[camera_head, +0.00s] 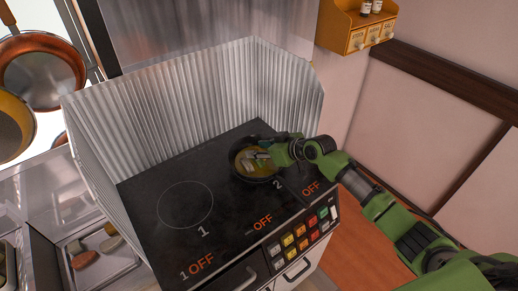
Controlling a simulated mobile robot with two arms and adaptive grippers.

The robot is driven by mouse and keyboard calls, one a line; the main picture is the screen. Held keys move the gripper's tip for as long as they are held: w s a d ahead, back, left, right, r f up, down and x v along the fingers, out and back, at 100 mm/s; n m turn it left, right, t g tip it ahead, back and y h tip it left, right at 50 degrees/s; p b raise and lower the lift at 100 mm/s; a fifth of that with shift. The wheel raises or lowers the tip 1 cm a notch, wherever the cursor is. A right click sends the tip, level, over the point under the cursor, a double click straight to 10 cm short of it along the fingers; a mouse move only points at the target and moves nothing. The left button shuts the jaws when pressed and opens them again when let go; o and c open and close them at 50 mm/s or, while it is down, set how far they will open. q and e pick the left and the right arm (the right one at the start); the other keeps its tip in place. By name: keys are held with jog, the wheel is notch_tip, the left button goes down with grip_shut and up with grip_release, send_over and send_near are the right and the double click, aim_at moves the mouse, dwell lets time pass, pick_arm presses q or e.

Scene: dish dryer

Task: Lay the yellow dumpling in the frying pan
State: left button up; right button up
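A dark-rimmed frying pan (237,172) with a yellow-brown inside stands on ring 2 of the black cooktop. My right gripper (263,153) reaches in from the right, with its fingers over the pan's right part. The fingers are small and overlap the pan's inside, so I cannot tell whether they are open or shut, or whether they hold anything. I cannot clearly make out the yellow dumpling against the similar colour in the pan. My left gripper is not in view.
The black cooktop (160,235) has a bare ring 1 left of the pan. A corrugated metal screen (180,120) stands behind and beside it. Coloured buttons (300,243) line the front. A yellow spice shelf (352,30) hangs at upper right. Copper pans hang at left.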

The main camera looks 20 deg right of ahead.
jog(key=shift+r+p, duration=0.45)
jog(key=shift+r, duration=0.15)
jog(key=b+v, duration=0.1)
jog(key=v, duration=0.9)
jog(key=shift+s+d+f, duration=0.15)
jog(key=shift+s, duration=0.1)
jog(key=shift+s+d+r, duration=0.2)
jog(key=shift+s+r, duration=0.25)
jog(key=shift+s, duration=0.05)
